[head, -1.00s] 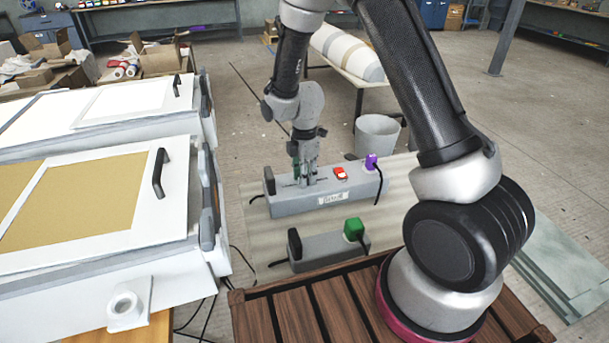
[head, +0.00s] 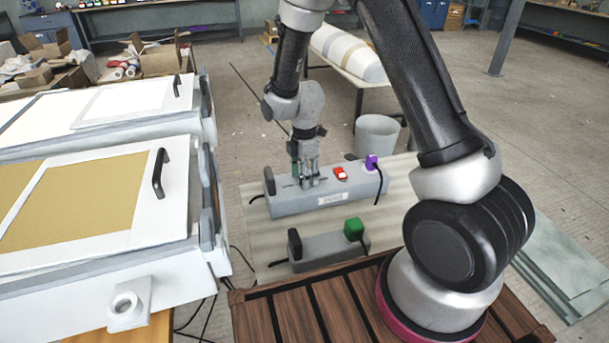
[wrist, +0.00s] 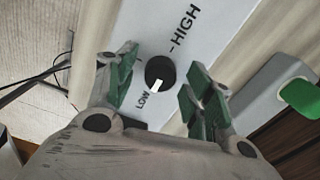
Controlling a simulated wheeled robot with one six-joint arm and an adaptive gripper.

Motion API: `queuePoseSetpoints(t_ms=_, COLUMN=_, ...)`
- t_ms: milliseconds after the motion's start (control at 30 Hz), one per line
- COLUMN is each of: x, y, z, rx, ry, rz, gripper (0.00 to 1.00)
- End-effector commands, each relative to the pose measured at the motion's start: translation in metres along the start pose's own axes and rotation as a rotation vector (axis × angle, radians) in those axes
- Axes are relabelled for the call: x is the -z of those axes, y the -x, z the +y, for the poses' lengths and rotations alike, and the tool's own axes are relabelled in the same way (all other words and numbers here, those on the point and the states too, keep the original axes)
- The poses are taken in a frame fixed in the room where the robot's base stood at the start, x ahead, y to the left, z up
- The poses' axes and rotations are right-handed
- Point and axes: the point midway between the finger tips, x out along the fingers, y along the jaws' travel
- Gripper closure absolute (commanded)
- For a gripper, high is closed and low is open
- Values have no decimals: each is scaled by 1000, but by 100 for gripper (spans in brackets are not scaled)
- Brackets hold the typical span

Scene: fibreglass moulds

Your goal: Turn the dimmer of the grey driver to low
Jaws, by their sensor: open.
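The grey driver (head: 340,198) is the larger grey box on the mat, with a red switch (head: 341,173) and a purple plug (head: 371,162) on top. In the wrist view its dimmer (wrist: 160,72) is a round black knob with a white pointer, between the printed words LOW and HIGH. The white pointer is directed toward the LOW side. My gripper (head: 307,184) is over the left part of the driver. In the wrist view its green-padded fingers (wrist: 158,95) are open, one on each side of the knob and apart from it.
A smaller grey box (head: 325,248) with a green plug (head: 353,229) lies nearer on the mat. Black cables run off the boxes. White mould cases (head: 90,260) stand at the left, and a grey bin (head: 376,136) stands behind the driver.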

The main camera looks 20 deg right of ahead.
Motion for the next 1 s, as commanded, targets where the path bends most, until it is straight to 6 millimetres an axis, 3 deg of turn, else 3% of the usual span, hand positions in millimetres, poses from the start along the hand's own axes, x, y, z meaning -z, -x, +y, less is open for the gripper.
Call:
queuePoseSetpoints(t_ms=167, x=0, y=25, z=1, rx=-5, ry=0, rz=1, gripper=48)
queuePoseSetpoints(t_ms=433, x=0, y=85, z=1, rx=-6, ry=0, rz=1, gripper=48)
queuePoseSetpoints(t_ms=600, x=0, y=110, z=1, rx=-3, ry=0, rz=0, gripper=48)
queuePoseSetpoints(t_ms=1000, x=0, y=118, z=0, rx=0, ry=0, rz=0, gripper=48)
